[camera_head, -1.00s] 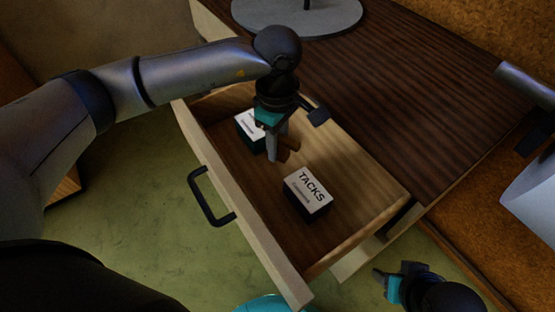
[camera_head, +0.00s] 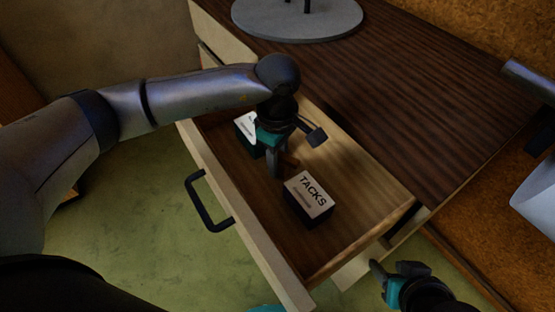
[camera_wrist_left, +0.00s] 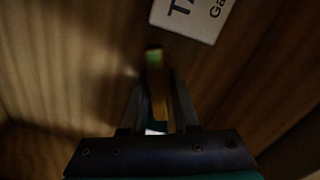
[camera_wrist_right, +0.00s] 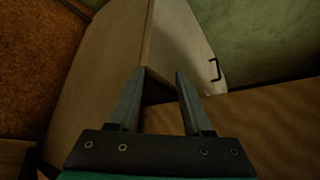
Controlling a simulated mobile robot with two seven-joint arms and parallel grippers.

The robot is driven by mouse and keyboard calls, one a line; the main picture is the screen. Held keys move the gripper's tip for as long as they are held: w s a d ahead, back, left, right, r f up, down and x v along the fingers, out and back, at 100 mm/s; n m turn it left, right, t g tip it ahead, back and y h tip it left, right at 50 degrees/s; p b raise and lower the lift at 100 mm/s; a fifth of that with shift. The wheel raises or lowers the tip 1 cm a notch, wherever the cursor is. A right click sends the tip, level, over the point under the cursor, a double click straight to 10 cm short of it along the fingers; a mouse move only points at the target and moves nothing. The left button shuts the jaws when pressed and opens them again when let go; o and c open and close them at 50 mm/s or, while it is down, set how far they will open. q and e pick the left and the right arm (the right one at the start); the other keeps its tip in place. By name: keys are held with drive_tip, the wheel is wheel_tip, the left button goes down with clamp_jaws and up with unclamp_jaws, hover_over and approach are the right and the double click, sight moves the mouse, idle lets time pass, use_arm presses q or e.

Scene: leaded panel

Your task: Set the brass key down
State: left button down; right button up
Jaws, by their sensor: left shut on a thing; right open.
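The brass key (camera_wrist_left: 156,85) shows in the left wrist view as a narrow yellowish piece between the fingers. My left gripper (camera_wrist_left: 157,110) is shut on it. In the head view my left gripper (camera_head: 277,172) points down inside the open drawer (camera_head: 355,175), between two boxes. The key is mostly hidden there by the fingers, and I cannot tell whether it touches the drawer floor. My right gripper (camera_head: 392,282) is open and empty outside the drawer, at the lower right; its spread fingers also show in the right wrist view (camera_wrist_right: 160,88).
A box labelled TACKS (camera_head: 309,196) lies in the drawer just beside the left gripper; its corner shows in the left wrist view (camera_wrist_left: 195,17). Another white-topped box (camera_head: 247,128) stands behind the gripper. The drawer floor toward the right is clear. A black handle (camera_head: 207,205) is on the drawer front.

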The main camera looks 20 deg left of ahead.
use_arm(q)
drive_tip(key=c, duration=0.7)
unclamp_jaws()
drive_tip(key=shift+r, duration=0.3)
wheel_tip(320, 180, up, 2)
drive_tip(key=shift+r+p, duration=0.1)
drive_tip(key=shift+p, duration=0.65)
wheel_tip(320, 180, up, 8)
drive_tip(key=p, duration=0.3)
drive_tip(key=shift+r+p, duration=0.35)
drive_tip(key=shift+r, duration=0.4)
use_arm(e)
wheel_tip(320, 180, down, 8)
drive_tip(key=s+d+g+h, duration=0.1)
drive_tip(key=s+d+g, duration=0.1)
drive_tip(key=g, duration=0.1)
drive_tip(key=shift+s, duration=0.4)
drive_tip(key=shift+f, duration=0.1)
